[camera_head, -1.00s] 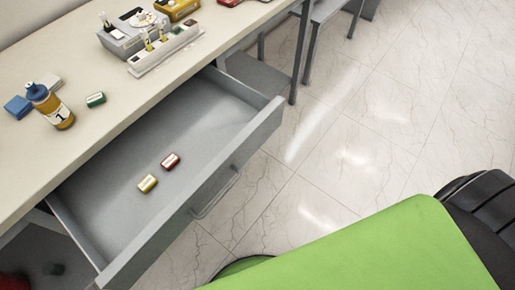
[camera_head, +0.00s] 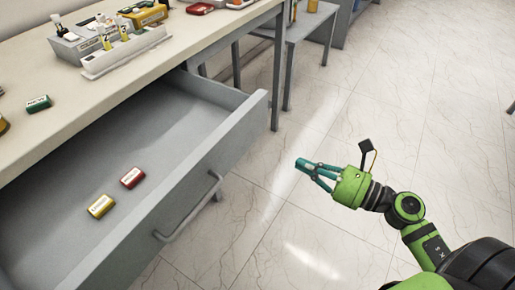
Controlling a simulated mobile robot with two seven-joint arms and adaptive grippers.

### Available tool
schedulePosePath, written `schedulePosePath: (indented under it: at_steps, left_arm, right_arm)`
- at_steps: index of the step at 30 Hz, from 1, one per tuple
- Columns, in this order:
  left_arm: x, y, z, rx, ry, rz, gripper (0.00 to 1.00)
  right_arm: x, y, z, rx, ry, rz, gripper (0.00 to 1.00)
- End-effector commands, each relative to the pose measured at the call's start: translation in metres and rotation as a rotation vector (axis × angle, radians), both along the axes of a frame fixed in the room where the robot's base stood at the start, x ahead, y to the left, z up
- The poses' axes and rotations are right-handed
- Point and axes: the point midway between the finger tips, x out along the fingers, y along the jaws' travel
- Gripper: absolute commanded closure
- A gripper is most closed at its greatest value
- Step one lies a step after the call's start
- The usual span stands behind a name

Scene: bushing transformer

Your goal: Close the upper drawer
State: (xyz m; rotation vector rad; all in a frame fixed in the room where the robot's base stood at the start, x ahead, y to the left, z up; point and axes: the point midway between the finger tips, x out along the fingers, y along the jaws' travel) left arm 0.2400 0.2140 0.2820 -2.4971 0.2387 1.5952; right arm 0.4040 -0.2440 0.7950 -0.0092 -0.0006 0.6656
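The upper drawer (camera_head: 215,165) is grey and pulled well out from under the table. Its front has a bar handle (camera_head: 190,212). A red box (camera_head: 132,178) and a yellow box (camera_head: 101,206) lie inside it. My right gripper (camera_head: 306,167), with teal fingers, is over the floor to the right of the drawer front, apart from it. I cannot tell whether its fingers are open or shut. My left gripper is not in view. The drawer's near left end is cut off by the picture edge.
The cream table (camera_head: 120,75) holds a grey device (camera_head: 80,42), a white rack (camera_head: 125,52) and a green box (camera_head: 38,104). A grey stool (camera_head: 300,22) stands beyond the table end. The marble floor (camera_head: 400,120) right of the drawer is clear.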

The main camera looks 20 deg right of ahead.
Motion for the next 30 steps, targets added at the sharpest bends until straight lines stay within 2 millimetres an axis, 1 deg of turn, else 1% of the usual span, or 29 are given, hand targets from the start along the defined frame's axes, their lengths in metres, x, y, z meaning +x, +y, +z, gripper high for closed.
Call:
schedulePosePath:
  at_steps: [5,12,18,21,24,30]
  left_arm:
    - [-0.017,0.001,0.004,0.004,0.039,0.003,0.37]
    - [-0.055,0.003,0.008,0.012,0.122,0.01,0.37]
    - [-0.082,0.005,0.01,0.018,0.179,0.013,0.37]
    - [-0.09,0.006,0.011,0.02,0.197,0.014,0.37]
    - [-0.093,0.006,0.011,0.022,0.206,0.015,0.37]
    - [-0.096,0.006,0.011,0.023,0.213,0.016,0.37]
  right_arm:
    - [0.021,0.016,0.005,0.005,-0.003,0.001,1.0]
    - [0.063,0.048,0.007,0.008,-0.002,-0.002,1.0]
    - [0.091,0.07,0.005,0.009,0.0,-0.004,1.0]
    - [0.1,0.077,0.004,0.009,0.001,-0.004,1.0]
    - [0.105,0.081,0.002,0.01,0.002,-0.003,1.0]
    - [0.108,0.084,0.001,0.008,0.003,-0.003,1.0]
